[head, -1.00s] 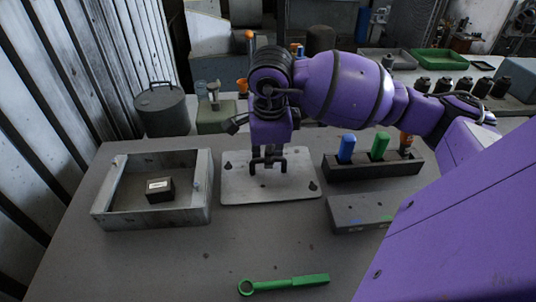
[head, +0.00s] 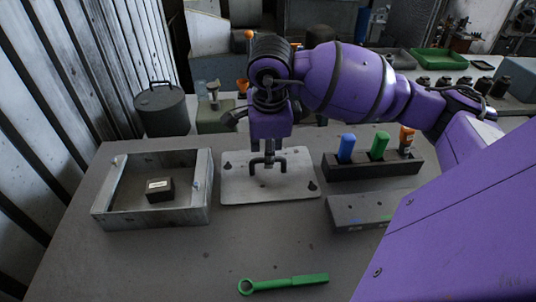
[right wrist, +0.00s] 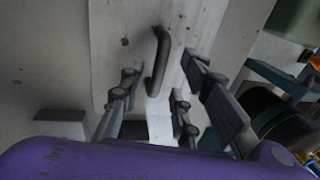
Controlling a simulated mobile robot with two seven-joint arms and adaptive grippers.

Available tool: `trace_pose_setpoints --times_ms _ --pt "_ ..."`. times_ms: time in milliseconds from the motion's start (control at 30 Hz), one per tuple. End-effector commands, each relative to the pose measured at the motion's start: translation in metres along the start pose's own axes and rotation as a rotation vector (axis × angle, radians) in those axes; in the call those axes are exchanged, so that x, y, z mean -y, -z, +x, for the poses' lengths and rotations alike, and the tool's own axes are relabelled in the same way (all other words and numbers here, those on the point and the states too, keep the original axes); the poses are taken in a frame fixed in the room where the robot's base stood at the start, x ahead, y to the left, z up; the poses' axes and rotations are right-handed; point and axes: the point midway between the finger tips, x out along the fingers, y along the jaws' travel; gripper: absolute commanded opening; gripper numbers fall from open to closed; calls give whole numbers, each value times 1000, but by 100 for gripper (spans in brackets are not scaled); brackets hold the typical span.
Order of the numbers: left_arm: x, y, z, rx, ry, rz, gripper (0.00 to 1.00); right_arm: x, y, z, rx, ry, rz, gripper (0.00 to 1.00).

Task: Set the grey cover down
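The grey cover (head: 238,187) lies flat on the table, right of the open housing box (head: 150,221). It has a dark bar handle (head: 281,163) in its middle and dark knobs near its corners. My right gripper (head: 268,162) is just above the cover, pointing down at the handle. In the right wrist view the cover (right wrist: 115,60) fills the middle, and the handle (right wrist: 158,62) stands between the spread fingers of my right gripper (right wrist: 160,68), with gaps on both sides. My left gripper is not in view.
A dark block with a white label (head: 159,188) sits inside the housing box. A rack (head: 375,170) with blue, green and orange-handled tools stands right of the cover, with a grey block (head: 352,212) before it. A green wrench (head: 283,284) lies in front. The table between is clear.

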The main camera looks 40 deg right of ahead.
Motion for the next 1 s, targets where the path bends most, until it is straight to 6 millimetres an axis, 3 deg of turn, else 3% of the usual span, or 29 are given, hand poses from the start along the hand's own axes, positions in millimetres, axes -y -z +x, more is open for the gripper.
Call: trace_pose_setpoints --times_ms 300,500,1000 --pt "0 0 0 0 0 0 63 1 0 -70 1 4 -1 30" --pt "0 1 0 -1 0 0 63 0 0 -97 0 0 -1 30" --pt "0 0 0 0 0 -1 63 -1 0 -105 -1 -2 0 30"
